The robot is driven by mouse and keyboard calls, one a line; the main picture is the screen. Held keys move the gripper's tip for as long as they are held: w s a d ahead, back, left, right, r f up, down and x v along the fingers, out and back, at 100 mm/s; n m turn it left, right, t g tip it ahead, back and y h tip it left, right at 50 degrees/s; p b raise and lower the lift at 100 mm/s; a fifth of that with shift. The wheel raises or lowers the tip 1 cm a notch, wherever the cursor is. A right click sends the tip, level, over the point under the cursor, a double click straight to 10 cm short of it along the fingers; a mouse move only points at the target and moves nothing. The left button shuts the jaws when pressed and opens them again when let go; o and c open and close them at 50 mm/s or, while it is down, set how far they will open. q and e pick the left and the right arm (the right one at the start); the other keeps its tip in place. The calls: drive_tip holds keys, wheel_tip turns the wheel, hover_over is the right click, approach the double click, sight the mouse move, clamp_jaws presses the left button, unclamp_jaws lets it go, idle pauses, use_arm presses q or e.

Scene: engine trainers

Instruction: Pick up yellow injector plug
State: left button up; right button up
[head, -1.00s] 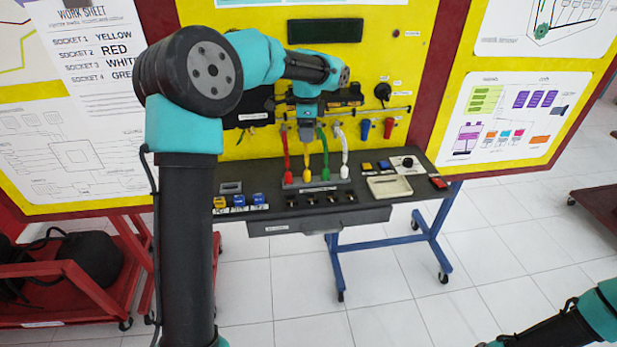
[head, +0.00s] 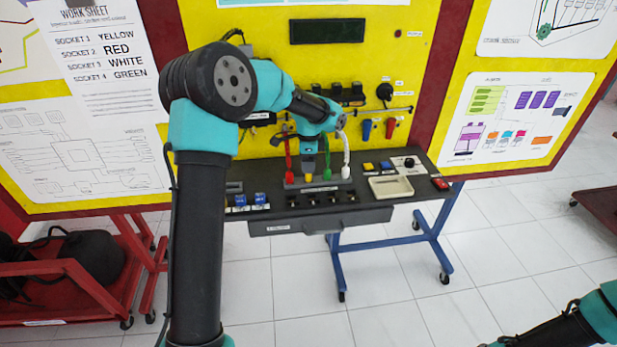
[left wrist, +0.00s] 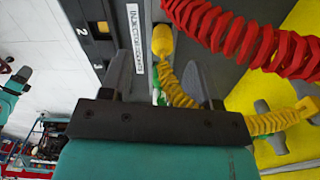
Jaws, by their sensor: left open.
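The yellow injector plug (left wrist: 163,40) stands in the grey socket block, with its yellow coiled cable (left wrist: 178,90) running back between my fingers in the left wrist view. In the head view only a small yellow part of the plug (head: 309,178) shows below my left gripper (head: 309,168). In the left wrist view my left gripper (left wrist: 160,78) is open. Its two fingers are on either side of the yellow cable, with the plug ahead of the fingertips. I cannot tell whether a finger touches the cable. My right gripper is out of view.
A red plug (head: 289,177) with its coiled cable (left wrist: 250,40) is close beside the yellow one. Green (head: 327,174) and white (head: 345,171) plugs stand on the other side. A beige tray (head: 390,187) is at the desk's right. The yellow board rises behind.

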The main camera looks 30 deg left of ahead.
sight(309, 177)
use_arm(q)
drive_tip(key=shift+w+a+f, duration=0.1)
drive_tip(key=shift+f, duration=2.5)
drive_tip(key=c, duration=1)
drive_tip(key=shift+r, duration=0.1)
